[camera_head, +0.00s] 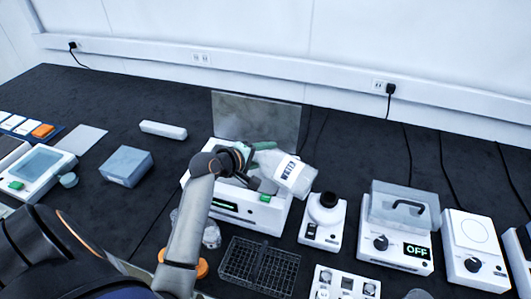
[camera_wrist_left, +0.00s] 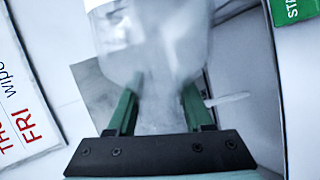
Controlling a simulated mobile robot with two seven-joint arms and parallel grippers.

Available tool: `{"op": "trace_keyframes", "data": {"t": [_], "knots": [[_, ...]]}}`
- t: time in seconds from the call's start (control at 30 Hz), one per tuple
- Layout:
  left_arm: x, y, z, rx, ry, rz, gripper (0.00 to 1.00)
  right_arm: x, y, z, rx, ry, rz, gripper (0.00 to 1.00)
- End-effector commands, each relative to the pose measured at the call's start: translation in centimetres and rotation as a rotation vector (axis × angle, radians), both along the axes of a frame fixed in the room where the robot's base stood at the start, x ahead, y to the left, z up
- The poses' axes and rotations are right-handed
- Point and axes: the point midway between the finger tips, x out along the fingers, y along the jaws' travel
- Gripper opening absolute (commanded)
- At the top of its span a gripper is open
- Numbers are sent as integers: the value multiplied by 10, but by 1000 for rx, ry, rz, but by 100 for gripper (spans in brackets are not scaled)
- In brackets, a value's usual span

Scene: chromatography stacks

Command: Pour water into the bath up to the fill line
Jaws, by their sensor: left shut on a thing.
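My left gripper (camera_head: 258,168) is shut on a clear bottle (camera_head: 296,175) with a white WATER label. The bottle is tilted over the right part of the white bath (camera_head: 275,219), which has a small display and a green button on its front. In the left wrist view the green fingers (camera_wrist_left: 160,100) stand on either side of the clear bottle (camera_wrist_left: 150,45). My arm and the bottle hide most of the bath's opening. I cannot make out the fill line, the water level or a stream. My right gripper is not in view.
A grey upright panel (camera_head: 256,116) stands behind the bath. A wire rack (camera_head: 258,268) is in front. A white device with a black top (camera_head: 322,220) and a lidded unit reading OFF (camera_head: 397,225) stand to the right. A blue-grey box (camera_head: 126,166) lies left.

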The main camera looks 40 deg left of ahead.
Motion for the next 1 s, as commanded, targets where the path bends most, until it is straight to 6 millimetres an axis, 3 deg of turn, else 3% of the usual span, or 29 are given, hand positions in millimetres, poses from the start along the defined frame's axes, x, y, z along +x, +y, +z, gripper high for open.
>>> {"op": "trace_keyframes", "data": {"t": [1.0], "knots": [[1, 2, -8, -102, -12, 0, 0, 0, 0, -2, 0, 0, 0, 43]]}}
